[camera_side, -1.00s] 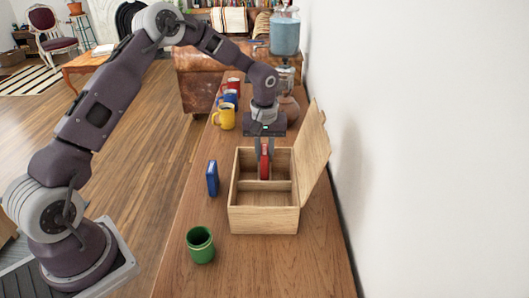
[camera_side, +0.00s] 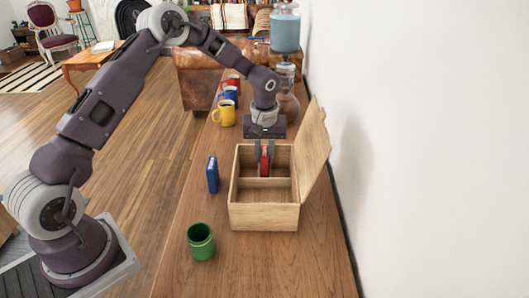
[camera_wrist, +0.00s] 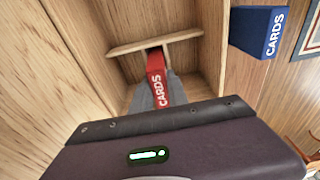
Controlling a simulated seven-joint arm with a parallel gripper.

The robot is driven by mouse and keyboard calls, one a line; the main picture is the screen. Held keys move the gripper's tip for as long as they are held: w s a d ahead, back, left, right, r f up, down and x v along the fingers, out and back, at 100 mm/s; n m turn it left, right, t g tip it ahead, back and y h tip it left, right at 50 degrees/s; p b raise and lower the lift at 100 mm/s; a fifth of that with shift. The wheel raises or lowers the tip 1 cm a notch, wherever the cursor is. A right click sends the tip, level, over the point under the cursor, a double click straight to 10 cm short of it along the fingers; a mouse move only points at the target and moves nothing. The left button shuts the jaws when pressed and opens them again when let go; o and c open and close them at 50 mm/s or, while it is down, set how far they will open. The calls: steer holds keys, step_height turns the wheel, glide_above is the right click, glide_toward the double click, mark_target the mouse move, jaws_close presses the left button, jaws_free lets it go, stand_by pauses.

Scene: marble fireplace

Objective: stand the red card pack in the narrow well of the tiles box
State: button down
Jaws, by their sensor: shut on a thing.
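The red card pack (camera_side: 265,160) is upright in my gripper (camera_side: 265,150), which is shut on it. The wrist view shows the pack (camera_wrist: 157,84) end-on, lettered CARDS, between the fingers. The wooden tiles box (camera_side: 263,218) stands open, its lid (camera_side: 313,150) raised on the right. A crosswise divider (camera_side: 264,183) separates the front compartment from the back part. The pack is at the back part, behind that divider, with its lower end inside the box. In the wrist view a short wall meets the divider (camera_wrist: 125,48) close to the pack. The pack's bottom end is hidden.
A blue card pack (camera_side: 213,175) stands on the wooden table left of the box. A green cup (camera_side: 201,243) is in front. A yellow mug (camera_side: 225,113), blue and red mugs and a glass dispenser (camera_side: 285,32) are behind. A white wall is close on the right.

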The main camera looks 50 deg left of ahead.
steer(key=shift+f, duration=0.4)
steer(key=c, duration=1.2)
jaws_free()
steer(key=shift+r, duration=4.55)
